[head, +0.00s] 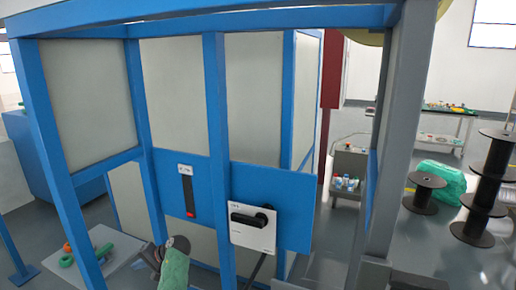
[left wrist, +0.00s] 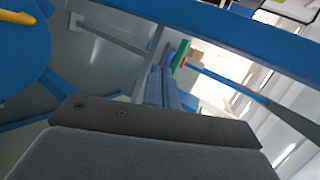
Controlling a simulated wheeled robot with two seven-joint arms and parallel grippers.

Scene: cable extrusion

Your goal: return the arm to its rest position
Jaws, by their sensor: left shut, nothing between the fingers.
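My left gripper (head: 149,256) shows low in the head view, left of centre, in front of the blue-framed cabinet. Only a small part of it shows, near a green piece (head: 175,270) with a dark round end. In the left wrist view, its dark mounting bar crosses the bottom, and its narrow fingers (left wrist: 162,87) are together with nothing between them. My right gripper is in neither view.
The blue cabinet frame (head: 213,130) is close ahead, carrying a blue panel with a black-handled switch (head: 250,218) and a red-ended slot (head: 188,192). Black spools (head: 424,195) and a green bundle stand at right. Clear floor (head: 420,245) lies before them.

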